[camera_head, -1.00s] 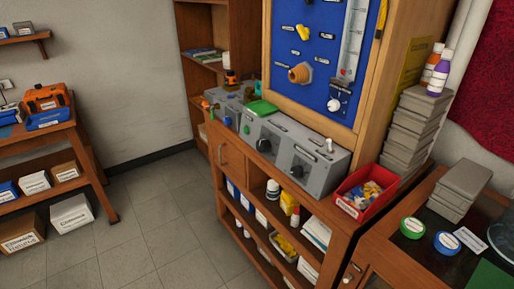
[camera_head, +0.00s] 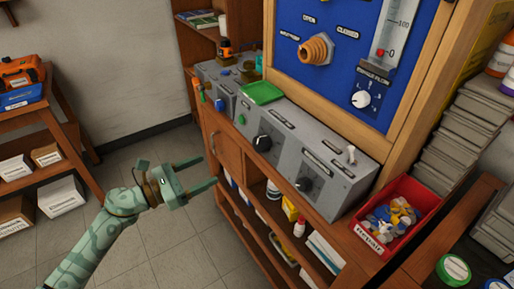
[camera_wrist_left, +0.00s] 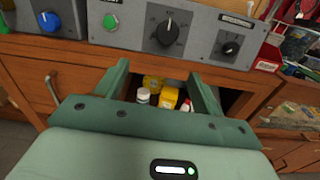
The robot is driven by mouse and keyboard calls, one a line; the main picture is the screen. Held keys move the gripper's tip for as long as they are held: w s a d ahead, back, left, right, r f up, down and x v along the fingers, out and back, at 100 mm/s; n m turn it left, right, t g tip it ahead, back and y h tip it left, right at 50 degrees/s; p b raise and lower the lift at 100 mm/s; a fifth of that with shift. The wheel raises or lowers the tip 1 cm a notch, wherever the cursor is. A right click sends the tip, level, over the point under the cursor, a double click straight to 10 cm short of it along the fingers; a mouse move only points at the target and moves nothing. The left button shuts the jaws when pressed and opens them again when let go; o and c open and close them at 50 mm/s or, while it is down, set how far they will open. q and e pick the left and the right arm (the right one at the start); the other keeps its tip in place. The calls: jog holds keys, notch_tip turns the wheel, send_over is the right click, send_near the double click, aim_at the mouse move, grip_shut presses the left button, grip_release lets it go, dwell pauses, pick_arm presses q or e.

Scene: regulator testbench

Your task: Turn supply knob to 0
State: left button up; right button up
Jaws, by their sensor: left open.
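A grey control box (camera_head: 290,150) lies on the wooden cabinet. It has a large black knob (camera_head: 262,143) and a smaller black knob (camera_head: 304,184); a white knob (camera_head: 361,99) is on the blue panel above. Labels are too small to read, so I cannot tell which is the supply knob. My left gripper (camera_head: 211,171) is open and empty, in front of the cabinet and left of the large black knob. In the left wrist view, the open fingers (camera_wrist_left: 158,78) point toward the cabinet, with the large black knob (camera_wrist_left: 167,33) beyond and above them, apart. My right gripper is not in view.
A green tray (camera_head: 261,93) lies on top of the box. A red bin (camera_head: 394,217) of small parts stands at the box's right end. The cabinet's shelves hold bottles and boxes below. The floor (camera_head: 170,240) by the arm is clear.

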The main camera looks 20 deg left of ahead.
aim_at(257, 146)
pick_arm(q)
jog(key=w+d, duration=0.3)
jog(key=w, duration=0.1)
jog(key=w+d+r+m, duration=0.1)
jog(key=w+d, duration=0.3)
jog(key=w+d+m, duration=0.1)
jog(key=w+d, duration=0.3)
jog(key=shift+w+r+h, duration=0.1)
jog(key=shift+r+h, duration=0.2)
jog(key=shift+r, duration=0.05)
jog(key=shift+c, duration=0.3)
jog(key=c, duration=0.9)
